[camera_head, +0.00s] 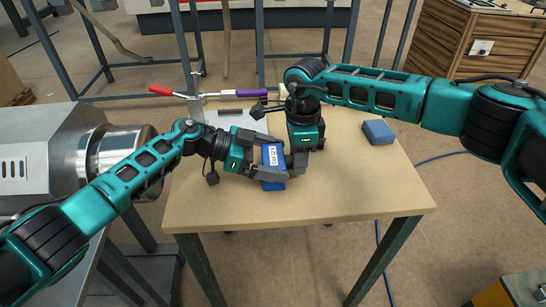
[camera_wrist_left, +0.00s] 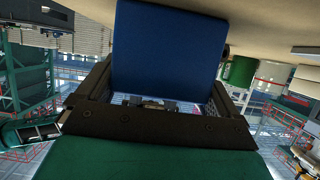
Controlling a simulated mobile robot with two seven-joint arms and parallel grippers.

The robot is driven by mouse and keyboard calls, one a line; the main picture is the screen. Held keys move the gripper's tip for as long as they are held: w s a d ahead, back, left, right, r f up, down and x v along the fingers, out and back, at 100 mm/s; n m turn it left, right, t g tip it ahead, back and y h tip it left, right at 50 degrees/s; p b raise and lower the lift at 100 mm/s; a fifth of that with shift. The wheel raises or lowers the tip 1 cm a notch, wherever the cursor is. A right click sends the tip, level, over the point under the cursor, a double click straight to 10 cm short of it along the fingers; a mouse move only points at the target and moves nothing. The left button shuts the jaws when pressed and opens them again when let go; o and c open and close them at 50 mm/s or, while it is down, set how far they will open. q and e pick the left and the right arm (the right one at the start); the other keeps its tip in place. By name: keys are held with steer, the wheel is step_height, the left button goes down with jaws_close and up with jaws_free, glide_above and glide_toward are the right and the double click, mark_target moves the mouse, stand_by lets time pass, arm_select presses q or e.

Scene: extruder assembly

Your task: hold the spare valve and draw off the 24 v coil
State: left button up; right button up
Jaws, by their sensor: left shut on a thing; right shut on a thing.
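A blue block with a white label, seemingly the 24 V coil (camera_head: 272,178), is at the middle of the table. My left gripper (camera_head: 277,158) is shut on it from the left, one finger on its far side and one on its near side. In the left wrist view the coil (camera_wrist_left: 168,45) fills the space between the fingers. My right gripper (camera_head: 298,163) points down close against the coil's right side. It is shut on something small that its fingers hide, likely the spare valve. Whether valve and coil are still joined cannot be seen.
A second blue block (camera_head: 378,132) lies at the table's right. A red-handled tool (camera_head: 165,91) and a purple-handled one (camera_head: 252,93) are along the back edge. A steel machine barrel (camera_head: 120,155) stands left of the wooden table (camera_head: 340,195). The table's front is clear.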

steer(key=shift+d, duration=0.25)
steer(key=shift+d, duration=3.45)
step_height(320, 180, up, 7)
arm_select(q)
steer(key=o, duration=0.8)
steer(key=shift+a, duration=0.1)
